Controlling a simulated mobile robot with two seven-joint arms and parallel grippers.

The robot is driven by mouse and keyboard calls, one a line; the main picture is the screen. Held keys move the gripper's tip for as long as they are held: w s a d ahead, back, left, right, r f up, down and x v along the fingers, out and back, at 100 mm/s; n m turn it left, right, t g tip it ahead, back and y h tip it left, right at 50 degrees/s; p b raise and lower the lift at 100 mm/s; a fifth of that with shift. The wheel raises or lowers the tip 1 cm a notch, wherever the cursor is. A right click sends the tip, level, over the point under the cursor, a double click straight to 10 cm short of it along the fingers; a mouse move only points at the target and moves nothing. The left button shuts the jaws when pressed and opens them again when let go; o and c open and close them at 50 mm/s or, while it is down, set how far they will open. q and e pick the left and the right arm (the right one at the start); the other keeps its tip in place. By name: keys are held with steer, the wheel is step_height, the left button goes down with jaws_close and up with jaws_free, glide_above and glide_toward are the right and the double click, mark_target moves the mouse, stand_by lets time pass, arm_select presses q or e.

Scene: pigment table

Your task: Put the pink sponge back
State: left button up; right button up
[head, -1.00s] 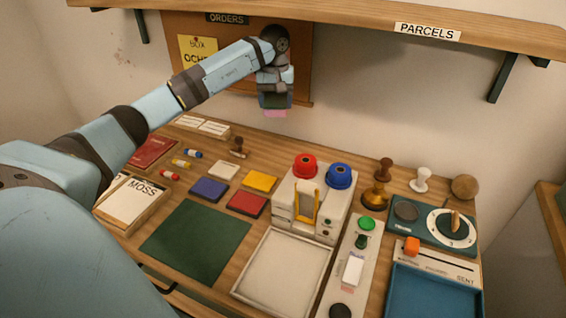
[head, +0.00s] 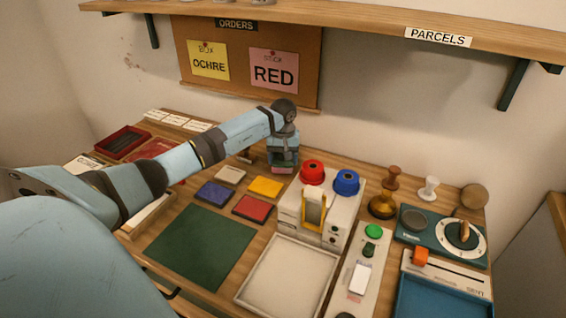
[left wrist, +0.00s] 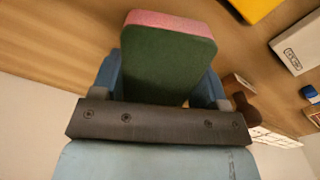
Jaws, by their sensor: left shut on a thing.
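The pink sponge (left wrist: 172,55) fills the middle of the left wrist view. It shows a dark green face and a pink layer along its far edge. My left gripper (left wrist: 165,82) is shut on it, with a blue finger at each side. In the head view the left gripper (head: 284,158) is near the back of the table, left of the red-knobbed machine. There the sponge (head: 283,169) shows as a small green and pink strip below the fingers, low over the wood. I cannot tell whether it touches the table. My right gripper is in neither current view.
The white machine (head: 299,208) with red and blue tops stands just right of the gripper. Yellow (head: 266,187), red (head: 252,206) and blue (head: 215,193) pads lie in front. A green mat (head: 200,248) and a pale tray (head: 288,275) lie nearer. The corkboard (head: 245,62) is behind.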

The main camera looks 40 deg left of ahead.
arm_select(q)
steer(key=shift+f, duration=0.8)
steer(key=shift+f, duration=0.1)
steer(key=o, duration=0.9)
step_height(320, 180, up, 12)
steer(key=shift+r+p, duration=0.15)
steer(key=shift+p, duration=0.2)
